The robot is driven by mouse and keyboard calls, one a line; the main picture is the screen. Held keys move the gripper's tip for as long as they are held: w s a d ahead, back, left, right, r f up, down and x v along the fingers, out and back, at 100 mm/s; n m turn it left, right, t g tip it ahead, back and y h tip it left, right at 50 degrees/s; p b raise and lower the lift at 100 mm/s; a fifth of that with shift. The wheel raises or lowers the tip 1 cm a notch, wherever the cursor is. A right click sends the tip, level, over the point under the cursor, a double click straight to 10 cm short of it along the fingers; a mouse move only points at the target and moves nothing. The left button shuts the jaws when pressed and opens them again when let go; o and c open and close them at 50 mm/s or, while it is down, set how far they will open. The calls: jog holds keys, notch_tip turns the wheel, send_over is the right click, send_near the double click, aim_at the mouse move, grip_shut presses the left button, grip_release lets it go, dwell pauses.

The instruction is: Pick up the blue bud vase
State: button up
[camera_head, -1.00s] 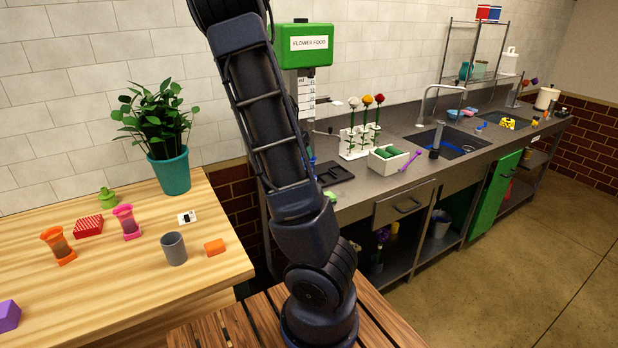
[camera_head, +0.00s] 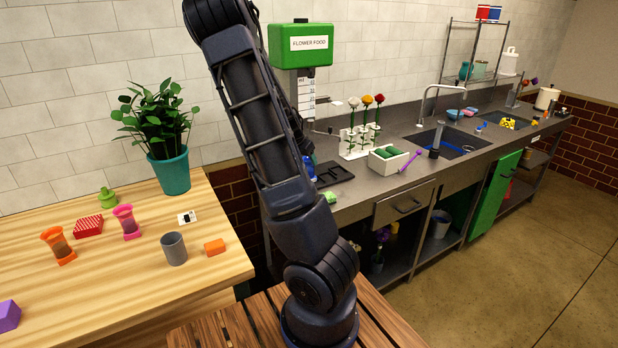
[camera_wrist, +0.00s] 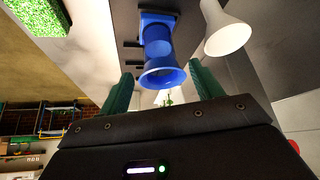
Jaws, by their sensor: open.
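The blue bud vase (camera_wrist: 158,48) is in the upper middle of the wrist view, its round flared mouth towards my gripper and its squarish base further off. In the head view, a small blue part (camera_head: 310,165) shows on the near left end of the grey counter, mostly hidden behind my arm; it looks like the same vase. My gripper (camera_wrist: 161,70) is open, with one green finger to each side of the vase's mouth in the picture. I cannot tell whether the mouth is between the fingers or beyond them. The gripper is outside the head view.
A white flared object (camera_wrist: 226,33) stands close to the right of the vase in the wrist view. A green textured block (camera_wrist: 40,15) is at upper left. On the counter are a black tray (camera_head: 332,174), a flower rack (camera_head: 354,150) and a white box (camera_head: 393,163).

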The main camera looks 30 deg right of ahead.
jog(key=shift+x, duration=2.6)
jog(key=shift+a, duration=0.1)
grip_shut()
